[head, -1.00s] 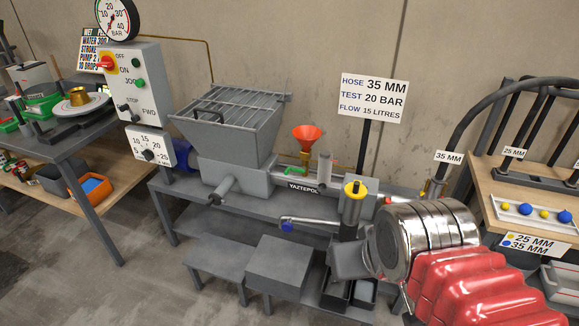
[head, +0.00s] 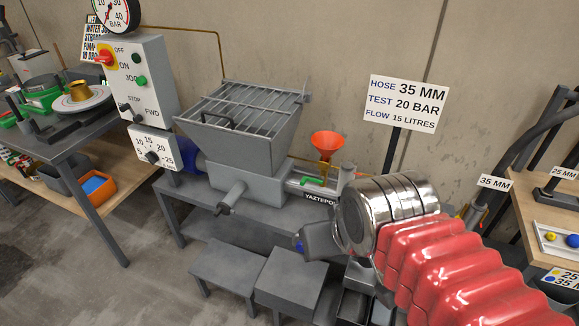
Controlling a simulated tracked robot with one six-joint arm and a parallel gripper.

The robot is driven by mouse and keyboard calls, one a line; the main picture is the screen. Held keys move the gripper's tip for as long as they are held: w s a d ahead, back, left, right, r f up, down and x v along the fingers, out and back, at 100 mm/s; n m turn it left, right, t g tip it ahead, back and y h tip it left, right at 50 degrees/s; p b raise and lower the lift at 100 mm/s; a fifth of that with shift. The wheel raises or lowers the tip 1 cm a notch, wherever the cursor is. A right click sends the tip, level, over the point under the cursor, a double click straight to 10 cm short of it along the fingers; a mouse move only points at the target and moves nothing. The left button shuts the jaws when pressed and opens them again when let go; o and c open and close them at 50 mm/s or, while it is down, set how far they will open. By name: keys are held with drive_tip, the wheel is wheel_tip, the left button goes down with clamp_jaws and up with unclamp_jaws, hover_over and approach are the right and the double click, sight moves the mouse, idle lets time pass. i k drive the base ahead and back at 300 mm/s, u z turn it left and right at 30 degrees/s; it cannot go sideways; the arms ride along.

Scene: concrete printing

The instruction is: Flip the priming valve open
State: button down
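My wrist and red sleeve hide the pump's right part.
The grey hopper (head: 244,125) with its grate stands left of the funnel. The control box (head: 141,80) is further left. A sign (head: 407,103) on a post rises behind my wrist. A low grey step (head: 229,277) stands in front. A side bench is at right.

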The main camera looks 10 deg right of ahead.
sight(321, 179)
drive_tip(key=u, duration=0.35)
drive_tip(key=i, duration=0.95)
drive_tip(key=u, duration=0.2)
